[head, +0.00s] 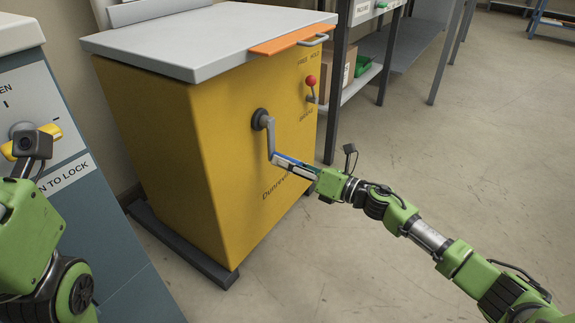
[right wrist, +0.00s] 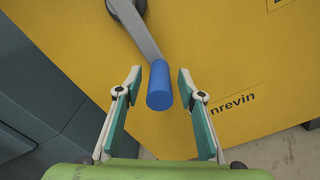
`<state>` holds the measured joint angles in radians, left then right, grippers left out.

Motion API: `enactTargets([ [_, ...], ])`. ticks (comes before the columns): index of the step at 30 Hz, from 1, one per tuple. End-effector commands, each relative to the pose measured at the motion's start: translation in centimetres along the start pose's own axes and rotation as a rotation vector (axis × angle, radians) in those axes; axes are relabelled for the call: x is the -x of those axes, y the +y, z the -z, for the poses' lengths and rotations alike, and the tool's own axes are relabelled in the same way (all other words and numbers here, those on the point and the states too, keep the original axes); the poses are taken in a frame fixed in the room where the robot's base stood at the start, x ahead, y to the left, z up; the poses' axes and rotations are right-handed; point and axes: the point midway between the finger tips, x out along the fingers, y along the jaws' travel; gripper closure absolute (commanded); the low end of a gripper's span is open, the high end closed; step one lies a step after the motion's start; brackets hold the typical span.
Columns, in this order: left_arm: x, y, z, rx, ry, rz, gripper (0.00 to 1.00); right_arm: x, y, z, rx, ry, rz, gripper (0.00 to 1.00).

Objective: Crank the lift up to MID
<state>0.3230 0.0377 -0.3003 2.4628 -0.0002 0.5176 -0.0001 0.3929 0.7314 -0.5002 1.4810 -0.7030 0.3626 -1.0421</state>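The lift is a yellow cabinet (head: 180,150) with a grey top (head: 200,38). Its crank (head: 270,134) has a grey arm hanging down from a dark hub on the front. The crank's blue handle (right wrist: 160,86) sticks out toward my right gripper. My right gripper (head: 279,161) is at the handle. In the right wrist view its two fingers are open, one on each side of the handle's end, with a gap on both sides. My left arm's green wrist (head: 22,215) is at the left edge; its fingers do not show.
A red-knobbed lever (head: 311,82) is right of the crank, below an orange strip (head: 292,40). A blue-grey machine (head: 70,215) with a yellow knob (head: 48,133) stands close on the left. A shelf rack (head: 340,90) stands behind. The floor (head: 440,160) at right is clear.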

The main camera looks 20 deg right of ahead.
Motion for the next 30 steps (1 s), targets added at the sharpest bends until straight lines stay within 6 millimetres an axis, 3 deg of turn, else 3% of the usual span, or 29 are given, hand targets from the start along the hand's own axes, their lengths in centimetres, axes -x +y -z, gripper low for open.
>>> enactTargets([
  [8,-0.1,0.0,0.1,0.000,0.003,-0.001,0.60,-0.1,0.0,0.0,0.000,0.000,0.000,0.64],
  [12,-0.1,0.0,0.1,0.000,0.002,-0.001,0.60,-0.1,0.0,0.0,0.000,0.000,0.000,0.98],
  [13,-0.1,0.0,0.1,0.000,0.002,-0.001,0.60,-0.1,0.0,0.0,0.000,0.000,0.000,1.00],
  [24,-0.6,-0.1,0.0,0.001,0.000,0.004,0.60,-0.1,0.5,0.0,-0.037,0.000,0.000,1.00],
  [30,0.7,-0.7,-1.4,0.009,-0.073,0.032,0.60,-0.1,1.6,0.3,-0.144,0.001,0.000,1.00],
])
